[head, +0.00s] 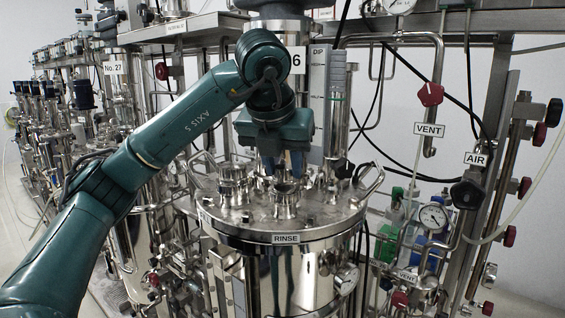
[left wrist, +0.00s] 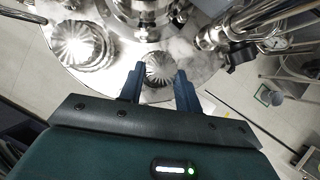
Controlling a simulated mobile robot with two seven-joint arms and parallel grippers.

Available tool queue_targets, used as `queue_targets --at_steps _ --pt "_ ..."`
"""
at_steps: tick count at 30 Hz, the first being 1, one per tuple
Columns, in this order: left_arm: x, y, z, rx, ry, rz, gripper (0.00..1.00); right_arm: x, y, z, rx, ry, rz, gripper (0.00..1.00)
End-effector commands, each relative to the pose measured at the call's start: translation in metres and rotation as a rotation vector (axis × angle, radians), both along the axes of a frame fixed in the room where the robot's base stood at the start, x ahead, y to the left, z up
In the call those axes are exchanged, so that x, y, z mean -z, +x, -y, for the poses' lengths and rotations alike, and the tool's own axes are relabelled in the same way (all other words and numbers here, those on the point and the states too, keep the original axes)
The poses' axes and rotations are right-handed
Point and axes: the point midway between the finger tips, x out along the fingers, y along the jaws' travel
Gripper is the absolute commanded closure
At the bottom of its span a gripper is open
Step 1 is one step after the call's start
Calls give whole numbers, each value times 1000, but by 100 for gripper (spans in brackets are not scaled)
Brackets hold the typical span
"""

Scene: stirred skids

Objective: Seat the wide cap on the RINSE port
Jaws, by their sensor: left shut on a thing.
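My left gripper (head: 284,166) reaches down over the front of a steel vessel lid, above the short flanged port (head: 285,204) behind the RINSE label (head: 286,238). In the left wrist view its two blue fingers (left wrist: 160,88) are shut on a round shiny metal piece, which I take to be the wide cap (left wrist: 159,68). In the head view the fingertips end at the top rim of the port. I cannot tell whether the cap rests on the port or is just above it. My right gripper is not in view.
Another flanged port (head: 232,178) stands left of the gripper. A lid handle (head: 370,181) rises on the right. A tall steel column is behind the gripper. Pipes, the VENT valve (head: 430,95), the AIR valve (head: 466,194) and a gauge (head: 433,217) stand to the right.

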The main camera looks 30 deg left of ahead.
Motion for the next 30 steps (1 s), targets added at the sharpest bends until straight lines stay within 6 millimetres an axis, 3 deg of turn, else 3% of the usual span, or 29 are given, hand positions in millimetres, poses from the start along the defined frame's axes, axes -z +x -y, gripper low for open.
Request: queue_targets --at_steps 30 --pt "13 0 0 -1 0 1 100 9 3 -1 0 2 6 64"
